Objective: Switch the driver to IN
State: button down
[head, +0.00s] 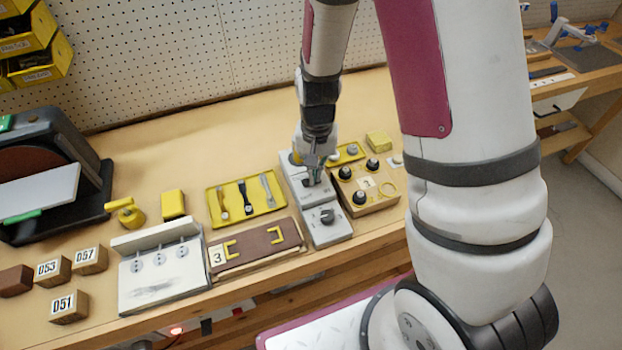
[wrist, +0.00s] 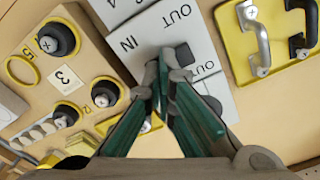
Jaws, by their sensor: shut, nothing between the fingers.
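The driver looks like the pale grey switch panel (head: 299,184); in the wrist view its face (wrist: 150,25) carries the letters IN at left and OUT at right, with a second OUT lower right. A dark knob or lever (wrist: 184,54) shows beside my fingertips, on the OUT side; its exact setting is partly hidden. My gripper (wrist: 163,72) is shut and empty, its green-padded fingers over the panel just below the lettering. I cannot tell whether the tips touch the knob. In the head view my gripper (head: 312,168) is down at the panel.
A wooden box with black knobs and a 3 label (wrist: 65,76) stands beside the panel. A grey plate with a dark knob (head: 328,222) adjoins the panel's near end. A yellow tray with handles (head: 246,201) lies to the left in the head view. A pegboard (head: 150,50) stands behind.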

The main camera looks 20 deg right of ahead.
jog(key=shift+r+p, duration=2.15)
jog(key=shift+r, duration=1.3)
jog(key=s+r+n+t, duration=0.15)
jog(key=s+r, duration=0.25)
jog(key=r, duration=0.5)
jog(key=s+r+n+t, duration=0.1)
jog(key=s+r+n, duration=0.15)
jog(key=r, duration=0.75)
jog(key=s+r+n+t, duration=0.1)
jog(key=s+r, duration=0.3)
jog(key=s, duration=0.3)
jog(key=s+r+n+t, duration=0.1)
jog(key=s+r, duration=0.3)
jog(key=s, duration=0.3)
jog(key=shift+r+t, duration=0.25)
jog(key=shift+t, duration=0.1)
